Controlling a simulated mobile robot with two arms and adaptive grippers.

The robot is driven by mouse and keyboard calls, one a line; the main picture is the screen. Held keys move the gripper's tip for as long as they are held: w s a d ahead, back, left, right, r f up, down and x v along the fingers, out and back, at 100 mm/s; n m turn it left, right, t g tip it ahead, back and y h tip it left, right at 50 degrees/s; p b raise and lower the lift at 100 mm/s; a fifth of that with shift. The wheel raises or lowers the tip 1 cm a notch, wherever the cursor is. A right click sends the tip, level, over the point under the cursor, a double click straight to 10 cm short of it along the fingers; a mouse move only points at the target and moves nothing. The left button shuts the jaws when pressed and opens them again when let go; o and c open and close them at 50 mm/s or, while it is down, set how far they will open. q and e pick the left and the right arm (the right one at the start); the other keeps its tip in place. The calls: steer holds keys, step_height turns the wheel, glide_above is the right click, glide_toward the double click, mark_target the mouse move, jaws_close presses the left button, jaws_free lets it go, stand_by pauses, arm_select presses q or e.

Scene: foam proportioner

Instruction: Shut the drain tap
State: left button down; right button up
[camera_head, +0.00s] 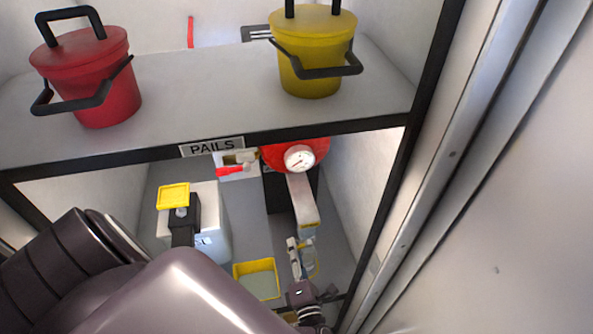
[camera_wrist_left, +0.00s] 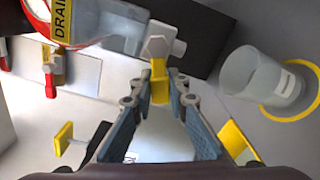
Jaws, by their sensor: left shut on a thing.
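The drain tap shows in the left wrist view as a pale grey valve body (camera_wrist_left: 160,45) with a yellow lever (camera_wrist_left: 159,82). A yellow DRAIN label (camera_wrist_left: 62,20) is to its left. My left gripper (camera_wrist_left: 158,94) is shut on the yellow lever, with a finger on each side of it. In the head view my left gripper (camera_head: 301,250) is low at the right, under the grey block below the gauge. The lever cannot be made out clearly there. My right gripper is in neither view.
A clear cup (camera_wrist_left: 268,75) on a yellow ring stands close right of the tap. A red-handled valve (camera_head: 230,171) and a white container with a yellow cap (camera_head: 173,196) are left of the gauge (camera_head: 299,158). The pail shelf (camera_head: 190,100) overhangs this space.

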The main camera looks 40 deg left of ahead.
arm_select(q)
steer(key=shift+s+a+r+m+p, duration=0.1)
steer(key=shift+r+m+p, duration=0.45)
steer(key=shift+m+p, duration=0.55)
steer(key=shift+m, duration=0.4)
steer(key=c, duration=1.8)
jaws_free()
steer(key=shift+c, duration=0.2)
steer(key=v, duration=1.2)
